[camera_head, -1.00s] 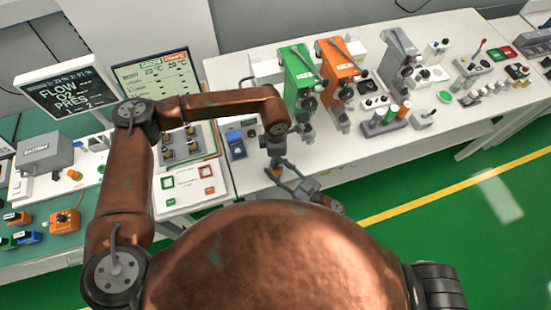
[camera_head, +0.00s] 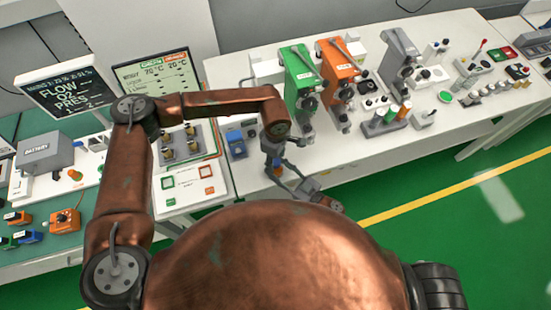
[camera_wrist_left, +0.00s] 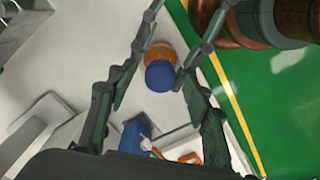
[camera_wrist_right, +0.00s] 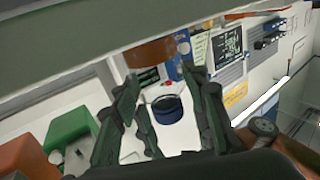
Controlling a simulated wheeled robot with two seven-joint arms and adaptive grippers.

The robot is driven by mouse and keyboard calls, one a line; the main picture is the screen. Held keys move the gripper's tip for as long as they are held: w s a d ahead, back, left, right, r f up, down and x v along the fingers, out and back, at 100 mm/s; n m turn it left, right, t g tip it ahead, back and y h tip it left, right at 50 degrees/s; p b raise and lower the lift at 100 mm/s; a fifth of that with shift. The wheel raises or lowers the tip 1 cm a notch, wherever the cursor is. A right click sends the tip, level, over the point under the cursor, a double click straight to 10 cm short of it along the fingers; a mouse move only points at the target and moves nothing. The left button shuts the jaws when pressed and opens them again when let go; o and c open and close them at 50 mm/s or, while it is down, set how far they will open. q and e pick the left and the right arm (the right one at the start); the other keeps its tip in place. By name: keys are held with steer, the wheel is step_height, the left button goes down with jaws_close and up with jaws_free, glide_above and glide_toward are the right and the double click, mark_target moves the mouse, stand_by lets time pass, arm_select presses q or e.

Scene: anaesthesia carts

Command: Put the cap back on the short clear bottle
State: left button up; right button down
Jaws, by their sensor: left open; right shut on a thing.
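My left gripper (camera_wrist_left: 182,70) is open, pointing down near the front edge of the white bench; it also shows in the head view (camera_head: 274,162). Between its fingers, in the left wrist view, is a small round blue thing (camera_wrist_left: 160,77) with an orange part (camera_wrist_left: 160,54) right behind it. I cannot tell which is cap or bottle. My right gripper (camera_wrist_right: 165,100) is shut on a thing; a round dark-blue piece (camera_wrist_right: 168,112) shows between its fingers. I cannot make out a clear bottle.
Green (camera_head: 299,85) and orange (camera_head: 337,78) machines stand on the bench behind. A blue box (camera_head: 236,145) is left of my left gripper. A tray of brass-coloured pieces (camera_head: 185,148) and monitors (camera_head: 160,80) are at the left. Green floor lies in front.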

arm_select(q)
steer(key=shift+r, duration=0.1)
step_height(320, 180, up, 12)
stand_by(0.5)
arm_select(e)
steer(key=c, duration=1.1)
jaws_free()
steer(key=v, duration=1.2)
